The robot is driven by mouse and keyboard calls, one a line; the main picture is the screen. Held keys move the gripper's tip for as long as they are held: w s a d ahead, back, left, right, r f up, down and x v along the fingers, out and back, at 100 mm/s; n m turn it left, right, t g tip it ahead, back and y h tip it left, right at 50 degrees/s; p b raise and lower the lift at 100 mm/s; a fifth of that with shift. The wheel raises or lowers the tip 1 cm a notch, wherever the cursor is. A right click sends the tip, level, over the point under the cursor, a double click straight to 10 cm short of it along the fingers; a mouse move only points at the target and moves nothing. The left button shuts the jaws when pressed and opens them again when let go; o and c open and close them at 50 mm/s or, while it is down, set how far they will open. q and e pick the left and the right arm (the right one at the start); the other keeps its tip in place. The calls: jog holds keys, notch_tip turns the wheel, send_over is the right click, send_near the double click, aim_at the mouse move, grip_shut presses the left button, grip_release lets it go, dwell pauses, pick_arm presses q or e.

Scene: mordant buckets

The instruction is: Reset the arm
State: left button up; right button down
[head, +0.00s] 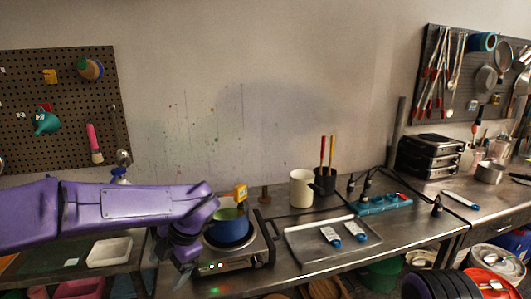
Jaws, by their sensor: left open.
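My left arm, purple, reaches in from the left across the head view above the bench. Its gripper (175,272) hangs downward at the bench's front left, beside the hot plate. It is open, and I see nothing between its fingers. A blue pot (229,231) with green contents stands on the hot plate (239,266), just right of my left wrist.
A metal tray (305,254) holding two small white and blue items lies right of the hot plate. A cream mug (301,188) and a black cup (325,182) stand behind it. A blue power strip (383,203) lies farther right. Buckets stand below the bench.

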pick_arm(q)
jog(key=s+a+f+m+t+y, duration=0.1)
jog(key=s+a+f+m+t, duration=0.25)
jog(key=f, duration=0.55)
jog(key=s+a+f+m+y, duration=0.1)
jog(key=s+a+f+m, duration=0.25)
jog(key=f+m, duration=0.4)
jog(key=s+a+f+m+t+y, duration=0.1)
jog(key=s+a+f+m+t, duration=0.2)
jog(key=f, duration=0.8)
jog(key=s+d+f+m+g+h+b, duration=0.1)
jog(key=s+f+m, duration=0.3)
jog(key=s, duration=0.6)
jog(key=s+d+f+m+g+h+b, duration=0.1)
jog(key=s+f+m+g+h+b, duration=0.1)
jog(key=s+f, duration=0.6)
jog(key=s+m+h+b, duration=0.1)
jog(key=s+m+h, duration=0.1)
jog(key=s, duration=0.1)
jog(key=shift+b, duration=0.3)
